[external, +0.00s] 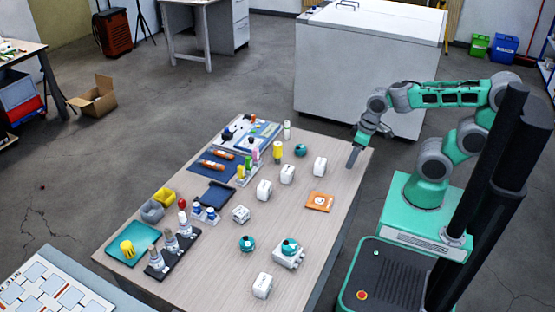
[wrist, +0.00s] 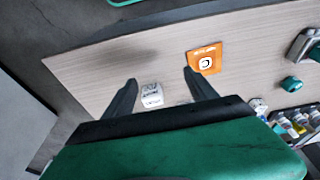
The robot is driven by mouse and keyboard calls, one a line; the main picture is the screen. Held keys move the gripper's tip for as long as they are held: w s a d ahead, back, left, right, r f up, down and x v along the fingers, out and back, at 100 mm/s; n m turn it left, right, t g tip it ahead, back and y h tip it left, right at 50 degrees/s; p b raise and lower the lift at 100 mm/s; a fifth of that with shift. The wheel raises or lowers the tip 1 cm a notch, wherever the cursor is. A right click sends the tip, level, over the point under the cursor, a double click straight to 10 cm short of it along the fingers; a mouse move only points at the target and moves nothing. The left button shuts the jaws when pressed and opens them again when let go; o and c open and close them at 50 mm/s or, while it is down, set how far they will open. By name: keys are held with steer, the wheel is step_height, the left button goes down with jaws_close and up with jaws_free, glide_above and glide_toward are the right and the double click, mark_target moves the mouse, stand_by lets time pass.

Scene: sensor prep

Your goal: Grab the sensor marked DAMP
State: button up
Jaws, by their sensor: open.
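Several white block-shaped sensors stand on the table in the external view: one near the right edge (external: 320,167), one beside it (external: 287,175), one further left (external: 264,190) and one at the front (external: 262,285). I cannot read DAMP on any of them. My gripper body hides part of the table there.
An orange card (external: 319,202) lies on the table (external: 205,275), also seen in the wrist view (wrist: 204,59). Teal round pieces (external: 301,150) (external: 247,243), bottles (external: 277,152) and trays (external: 128,246) crowd the table. A large white cabinet (external: 365,75) stands behind.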

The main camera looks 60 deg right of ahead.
stand_by(0.4)
steer(key=shift+o, duration=1.1)
